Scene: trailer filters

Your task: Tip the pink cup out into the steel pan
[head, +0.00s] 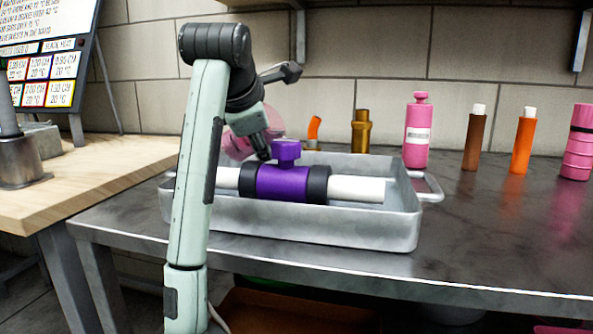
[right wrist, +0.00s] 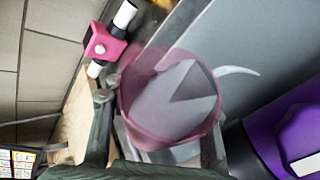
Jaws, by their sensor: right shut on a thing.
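The pink cup (right wrist: 172,105) is translucent and sits between the fingers of my right gripper (right wrist: 160,135) in the right wrist view. The gripper is shut on it. In the head view the cup (head: 237,147) shows partly behind my right gripper (head: 262,150), over the back left part of the steel pan (head: 330,228). The cup looks tilted; its contents cannot be made out. The pan is a shallow rectangular tray with a side handle. My left gripper is not in view.
A purple valve (head: 283,182) on a white pipe (head: 357,189) lies in the pan. Behind stand an orange-topped piece (head: 314,130) and a brass fitting (head: 361,132). Pink (head: 417,135), brown (head: 475,140) and orange (head: 523,142) bottles stand to the right. The front right of the metal table (head: 490,245) is clear.

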